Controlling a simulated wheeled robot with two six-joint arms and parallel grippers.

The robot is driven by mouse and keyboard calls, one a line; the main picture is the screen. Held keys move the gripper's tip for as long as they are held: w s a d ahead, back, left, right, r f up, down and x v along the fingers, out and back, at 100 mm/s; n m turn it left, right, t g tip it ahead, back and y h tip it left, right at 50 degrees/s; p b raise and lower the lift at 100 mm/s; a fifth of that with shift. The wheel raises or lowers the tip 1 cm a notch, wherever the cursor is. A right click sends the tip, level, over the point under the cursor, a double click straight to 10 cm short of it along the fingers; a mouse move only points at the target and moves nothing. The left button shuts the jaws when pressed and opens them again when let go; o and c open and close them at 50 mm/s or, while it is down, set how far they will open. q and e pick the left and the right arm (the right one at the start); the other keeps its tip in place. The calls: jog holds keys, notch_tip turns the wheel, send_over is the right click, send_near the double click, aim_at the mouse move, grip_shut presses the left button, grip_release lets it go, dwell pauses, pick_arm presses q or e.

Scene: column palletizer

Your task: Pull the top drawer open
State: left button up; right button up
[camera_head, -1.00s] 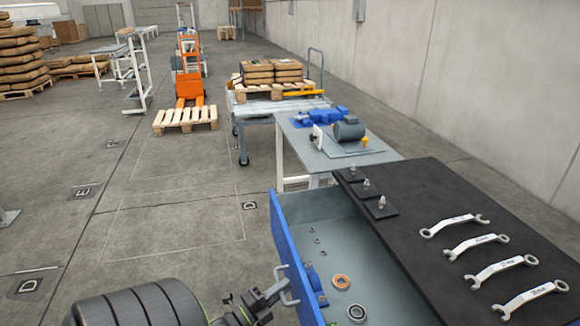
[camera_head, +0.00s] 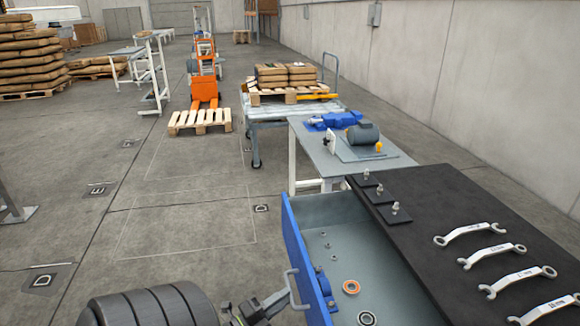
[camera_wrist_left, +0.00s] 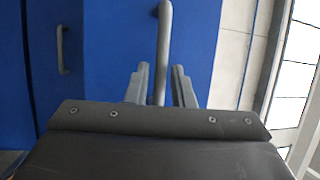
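The top drawer (camera_head: 289,250) has a blue front and a grey inside, and it stands well open from the workbench. Its grey bar handle (camera_head: 296,288) is on the outer face of the front. My left gripper (camera_head: 284,296) is at this handle. In the left wrist view the fingers (camera_wrist_left: 160,88) stand apart, one on each side of the handle bar (camera_wrist_left: 164,45), with a narrow gap showing beside it. Part of the handle is hidden behind the gripper body. My right gripper is not in view.
Bearing rings (camera_head: 351,287) and small parts lie in the drawer. Several wrenches (camera_head: 492,255) lie on the black bench top (camera_head: 430,225). A second handle (camera_wrist_left: 64,50) is on a blue front in the left wrist view.

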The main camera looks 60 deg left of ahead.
pick_arm(q)
jog(key=s+f+b, duration=0.2)
jog(key=s, duration=1.2)
jog(key=shift+f, duration=0.2)
jog(key=s+d+f+n+g+y+p, duration=0.15)
jog(key=f+n+g, duration=0.4)
jog(key=f, duration=0.75)
jog(key=s+d+f+n+g+y, duration=0.1)
jog(key=s+d+f+n+g, duration=0.15)
jog(key=f+n+g, duration=0.65)
jog(key=s+d+f+n+g, duration=0.1)
jog(key=s+d+f+g, duration=0.1)
jog(key=s+d+f, duration=0.2)
jog(key=s+d+f+n+g+h, duration=0.1)
jog(key=s+d+f, duration=0.3)
jog(key=d+f, duration=0.4)
notch_tip(320, 180, down, 2)
jog(key=shift+s+d+f+n+g, duration=0.15)
jog(key=shift+d+n+g, duration=0.15)
jog(key=shift+n+g, duration=0.3)
jog(key=shift+s+h, duration=0.1)
jog(key=shift+h, duration=0.15)
